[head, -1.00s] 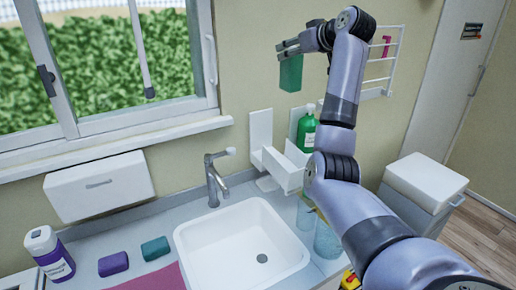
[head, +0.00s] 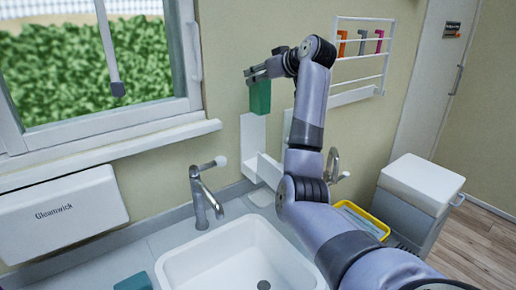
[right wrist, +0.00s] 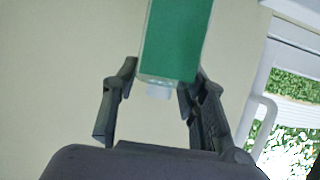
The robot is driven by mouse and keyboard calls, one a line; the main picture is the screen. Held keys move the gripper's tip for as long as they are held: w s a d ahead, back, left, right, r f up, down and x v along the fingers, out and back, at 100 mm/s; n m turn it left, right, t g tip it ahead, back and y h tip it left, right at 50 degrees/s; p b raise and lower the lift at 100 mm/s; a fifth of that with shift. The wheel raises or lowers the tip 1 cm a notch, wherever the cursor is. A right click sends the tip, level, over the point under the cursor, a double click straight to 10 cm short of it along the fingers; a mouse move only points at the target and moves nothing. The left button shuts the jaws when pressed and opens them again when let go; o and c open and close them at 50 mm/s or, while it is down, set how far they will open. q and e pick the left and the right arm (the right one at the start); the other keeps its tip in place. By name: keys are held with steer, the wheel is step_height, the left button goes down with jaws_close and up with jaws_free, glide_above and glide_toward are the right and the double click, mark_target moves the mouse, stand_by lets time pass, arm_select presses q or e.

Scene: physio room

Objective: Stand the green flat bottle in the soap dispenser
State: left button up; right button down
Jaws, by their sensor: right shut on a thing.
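The green flat bottle (head: 260,98) hangs below my right gripper (head: 258,74), roughly upright, clear of the wall shelf. In the right wrist view the bottle (right wrist: 177,38) sits between the fingers of my right gripper (right wrist: 160,88), its pale cap end towards the palm. The white soap dispenser (head: 253,134) is on the wall right of the tap, with a tall back plate and a low box front. The bottle is in front of or above the top of its back plate; the depth gap is hard to tell. My arm hides part of the dispenser area. My left gripper is out of view.
A tap (head: 203,195) and white sink (head: 240,262) lie below left. A wall rack (head: 360,55) with coloured items is behind my arm. A yellow tray (head: 362,220) and a white bin (head: 418,190) stand right. A white wall box (head: 60,215) hangs left.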

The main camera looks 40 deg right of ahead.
steer(key=f+p, duration=0.2)
steer(key=f, duration=1.5)
steer(key=shift+s+f+p, duration=0.15)
steer(key=shift+s+p, duration=0.05)
steer(key=shift+p, duration=0.15)
steer(key=c, duration=1)
jaws_free()
steer(key=shift+o, duration=0.2)
steer(key=shift+s, duration=0.25)
steer(key=b, duration=0.4)
glide_toward(254, 130)
steer(key=v, duration=0.6)
